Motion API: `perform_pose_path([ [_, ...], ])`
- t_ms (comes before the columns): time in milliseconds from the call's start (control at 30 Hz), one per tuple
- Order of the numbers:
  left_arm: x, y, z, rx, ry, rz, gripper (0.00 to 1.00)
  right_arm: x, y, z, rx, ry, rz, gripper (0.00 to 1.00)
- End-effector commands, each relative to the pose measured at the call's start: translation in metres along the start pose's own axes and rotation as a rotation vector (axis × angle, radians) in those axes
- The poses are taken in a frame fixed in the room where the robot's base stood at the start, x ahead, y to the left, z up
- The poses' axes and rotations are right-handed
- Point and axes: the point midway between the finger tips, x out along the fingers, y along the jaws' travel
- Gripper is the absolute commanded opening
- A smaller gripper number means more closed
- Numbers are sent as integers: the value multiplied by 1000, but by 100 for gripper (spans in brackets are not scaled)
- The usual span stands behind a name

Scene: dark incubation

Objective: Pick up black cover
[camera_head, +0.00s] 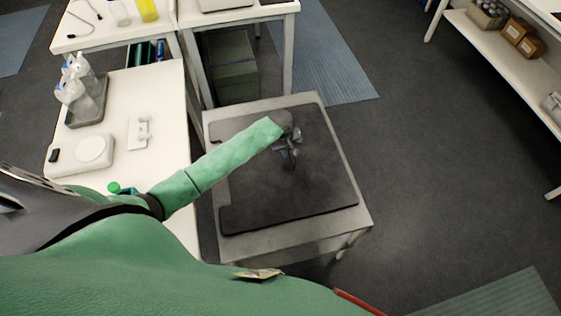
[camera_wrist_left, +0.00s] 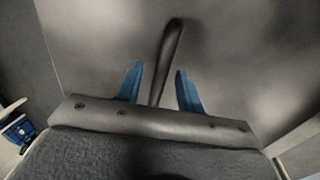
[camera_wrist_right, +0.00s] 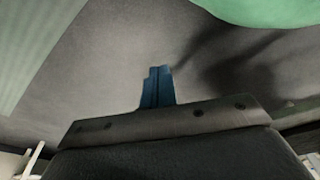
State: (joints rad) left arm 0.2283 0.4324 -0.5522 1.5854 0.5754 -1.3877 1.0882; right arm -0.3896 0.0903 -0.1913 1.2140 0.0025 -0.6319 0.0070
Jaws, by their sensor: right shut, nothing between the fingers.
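The black cover (camera_head: 285,195) lies flat on a small low table (camera_head: 345,170). My left gripper (camera_head: 291,163) is over the middle of the cover, pointing down. In the left wrist view my left gripper (camera_wrist_left: 158,70) is open, with its blue fingers apart. A dark raised bar, looking like the cover's handle (camera_wrist_left: 172,42), runs up between and beyond the fingers; contact cannot be told. The gripper hides this part in the head view. My right gripper (camera_wrist_right: 158,72) is shut and empty in the right wrist view, and out of the head view.
A white bench (camera_head: 155,85) on the left carries a grey tray (camera_head: 88,108) with bottles and a white device (camera_head: 90,155). A dark green box (camera_head: 230,70) stands behind the low table. A shelf (camera_head: 500,45) is at the far right. The floor between is clear.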

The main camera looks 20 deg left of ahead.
Motion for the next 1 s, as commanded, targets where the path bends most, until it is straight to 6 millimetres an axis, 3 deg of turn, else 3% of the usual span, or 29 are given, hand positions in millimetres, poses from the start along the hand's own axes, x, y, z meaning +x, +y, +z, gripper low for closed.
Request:
perform_pose_path([
  [300, 13, -1, 0, 0, 0, 0, 37, -23, -9, -20, 10, -16, -12, 0],
  [633, 14, 0, 0, 0, 0, 0, 37, -28, -10, -23, 11, -19, -13, 0],
  [833, 14, 0, 0, 0, 0, 0, 0, -28, -10, -23, 11, -19, -13, 0],
  [1000, 13, 0, 0, 0, 1, 1, 0, -28, -9, -23, 11, -19, -12, 0],
])
